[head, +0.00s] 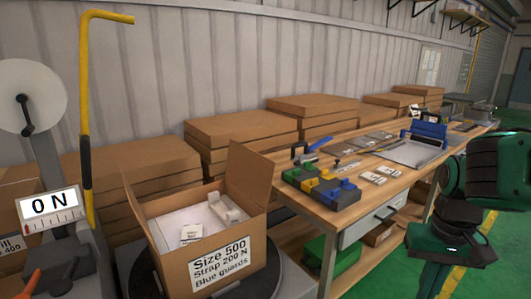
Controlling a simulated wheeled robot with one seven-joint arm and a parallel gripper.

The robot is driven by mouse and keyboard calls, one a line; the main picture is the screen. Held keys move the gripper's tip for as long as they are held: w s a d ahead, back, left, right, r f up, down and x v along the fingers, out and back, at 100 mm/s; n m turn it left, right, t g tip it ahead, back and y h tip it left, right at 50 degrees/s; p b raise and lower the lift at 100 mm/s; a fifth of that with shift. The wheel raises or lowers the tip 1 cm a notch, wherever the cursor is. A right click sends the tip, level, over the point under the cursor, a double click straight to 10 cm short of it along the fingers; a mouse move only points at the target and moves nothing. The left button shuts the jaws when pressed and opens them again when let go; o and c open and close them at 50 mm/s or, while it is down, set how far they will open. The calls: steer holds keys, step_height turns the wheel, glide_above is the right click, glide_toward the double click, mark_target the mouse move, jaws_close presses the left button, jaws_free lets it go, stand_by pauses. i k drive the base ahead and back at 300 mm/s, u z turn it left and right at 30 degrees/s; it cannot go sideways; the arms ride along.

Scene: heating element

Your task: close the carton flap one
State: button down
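An open brown carton (180,275) stands on a dark round turntable (272,281) at the lower left of the head view. Its right flap (250,180) stands up, tilted outward. Another flap (133,215) stands up at its left side. White packing and small white parts (225,208) lie inside. A front label (220,262) reads "Size 500, Strap 200 N, Blue guards". I cannot tell which flap is number one. Green links of my arm show at the right, well apart from the carton. My gripper's fingers are not in view.
A wooden workbench (375,200) right of the carton holds colored bins (325,190) and a blue-handled device (415,145). Flat cartons (240,130) are stacked behind. A yellow bent bar (85,100) and a gauge reading 0 N (48,206) stand left of the carton.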

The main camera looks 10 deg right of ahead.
mark_target(251, 173)
steer(key=i, duration=1)
